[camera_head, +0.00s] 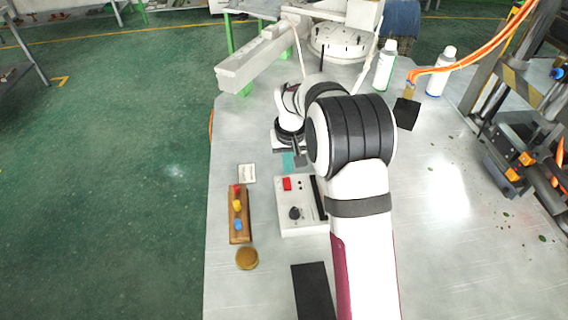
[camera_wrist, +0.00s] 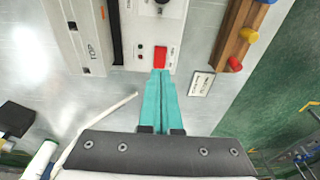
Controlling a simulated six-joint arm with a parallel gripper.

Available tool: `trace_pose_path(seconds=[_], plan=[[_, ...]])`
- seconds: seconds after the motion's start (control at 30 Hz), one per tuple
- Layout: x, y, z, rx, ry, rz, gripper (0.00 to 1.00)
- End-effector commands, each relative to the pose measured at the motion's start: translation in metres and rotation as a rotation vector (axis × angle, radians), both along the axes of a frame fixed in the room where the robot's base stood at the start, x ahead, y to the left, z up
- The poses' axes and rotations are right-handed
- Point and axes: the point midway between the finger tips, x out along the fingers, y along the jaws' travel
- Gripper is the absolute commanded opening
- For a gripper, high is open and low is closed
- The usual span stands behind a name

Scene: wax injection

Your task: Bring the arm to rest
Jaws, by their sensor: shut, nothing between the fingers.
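My gripper (camera_wrist: 160,84) shows in the wrist view as two teal fingers lying side by side, shut with nothing between them. The fingertips point at the white control box, just short of the red switch (camera_wrist: 160,54) in that view; I cannot tell whether they touch the box. In the head view the gripper (camera_head: 289,161) shows as a small teal patch above the table, near the upper edge of the control box (camera_head: 287,222). My white and black arm reaches from the bottom of the head view and hides part of the table.
A wooden block with coloured knobs (camera_head: 232,219) and a round brown piece (camera_head: 247,258) lie left of the box. A small label card (camera_head: 247,173) lies near. A machine frame (camera_head: 520,140) stands right; the table's right middle is mostly clear.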

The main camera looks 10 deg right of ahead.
Motion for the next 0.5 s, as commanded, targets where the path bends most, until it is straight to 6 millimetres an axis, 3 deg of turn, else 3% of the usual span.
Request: trace_pose_path(seconds=[0.13, 0.23, 0.27, 0.37, 0.4, 0.5], plan=[[-0.004, 0.0, 0.005, 0.002, 0.001, -0.006, 0.0], [-0.035, -0.001, 0.037, 0.021, 0.015, -0.056, 0.0], [-0.054, -0.002, 0.051, 0.031, 0.024, -0.081, 0.0], [-0.137, -0.002, 0.096, 0.073, 0.068, -0.19, 0.0], [-0.174, -0.001, 0.108, 0.091, 0.087, -0.235, 0.0], [-0.261, 0.004, 0.119, 0.134, 0.135, -0.339, 0.0]])
